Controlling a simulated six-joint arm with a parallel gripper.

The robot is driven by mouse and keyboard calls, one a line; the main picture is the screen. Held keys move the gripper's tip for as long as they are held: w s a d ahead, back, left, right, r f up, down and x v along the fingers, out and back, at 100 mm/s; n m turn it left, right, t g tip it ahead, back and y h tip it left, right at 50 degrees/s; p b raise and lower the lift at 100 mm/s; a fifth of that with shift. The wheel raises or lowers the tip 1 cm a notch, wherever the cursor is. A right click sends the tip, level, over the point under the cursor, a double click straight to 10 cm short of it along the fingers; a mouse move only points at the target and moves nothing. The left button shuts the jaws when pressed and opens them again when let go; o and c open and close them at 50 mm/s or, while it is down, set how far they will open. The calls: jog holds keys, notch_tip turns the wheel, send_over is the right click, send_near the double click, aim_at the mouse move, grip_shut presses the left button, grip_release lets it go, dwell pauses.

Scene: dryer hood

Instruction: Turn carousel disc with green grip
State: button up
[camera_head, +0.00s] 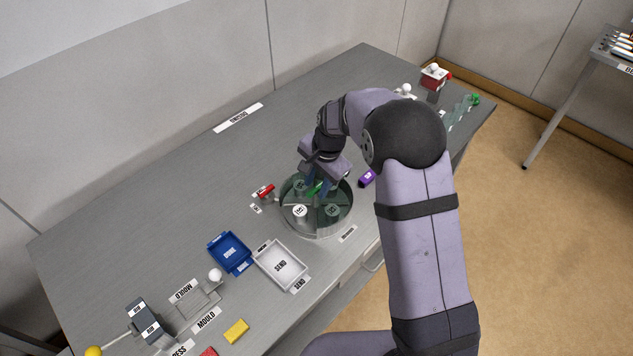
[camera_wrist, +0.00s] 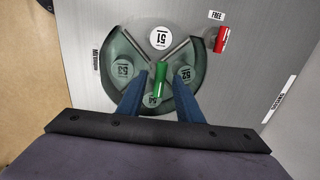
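The round carousel disc (camera_head: 318,218) sits in a grey-rimmed ring on the bench, with dividers and numbered round pieces in its sectors. The disc, dark green and translucent, also fills the middle of the wrist view (camera_wrist: 195,60). Its upright green grip (camera_wrist: 159,76) stands near the centre between my two blue fingers; it shows partly behind them in the head view (camera_head: 315,189). My gripper (camera_wrist: 160,78) points down over the disc. The fingers straddle the grip, with a visible gap on each side, so it looks open. Fingertip height against the grip is hard to judge.
A red lever (camera_wrist: 222,39) beside a FREE label stands just outside the disc's rim. A blue tray (camera_head: 230,253) and a white SEND tray (camera_head: 281,265) lie in front-left of the carousel. A purple object (camera_head: 367,177) lies close on the right. The bench behind is mostly clear.

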jog(key=shift+f, duration=0.2)
grip_shut()
